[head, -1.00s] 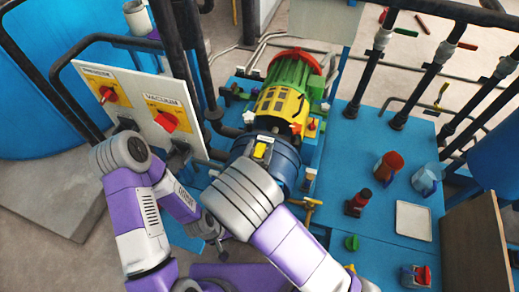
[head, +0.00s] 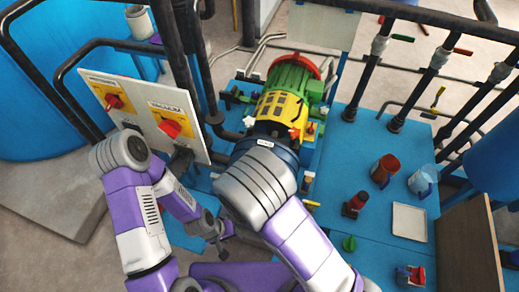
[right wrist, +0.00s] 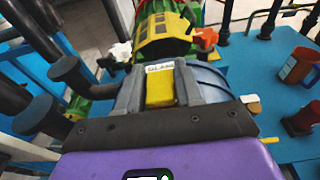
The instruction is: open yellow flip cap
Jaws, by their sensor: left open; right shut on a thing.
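The yellow flip cap (right wrist: 160,88) shows in the right wrist view, on the blue cylindrical body below the yellow-green motor. My right gripper (right wrist: 160,84) has one grey finger on each side of it and is shut on it. The cap looks closed, though its lower part is hidden by my wrist. In the head view my right arm covers the cap and its gripper. A small white label sits just behind the cap. My left gripper (head: 218,240) is open and empty, low beside the blue bench, away from the cap.
The motor (head: 285,95) has a red end ring. A white panel (head: 145,115) with two red knobs stands at left. On the blue bench (head: 325,240) are a red-brown mug (head: 384,170), a blue mug (head: 421,183), a red-black part (head: 355,204) and a white tray (head: 409,222).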

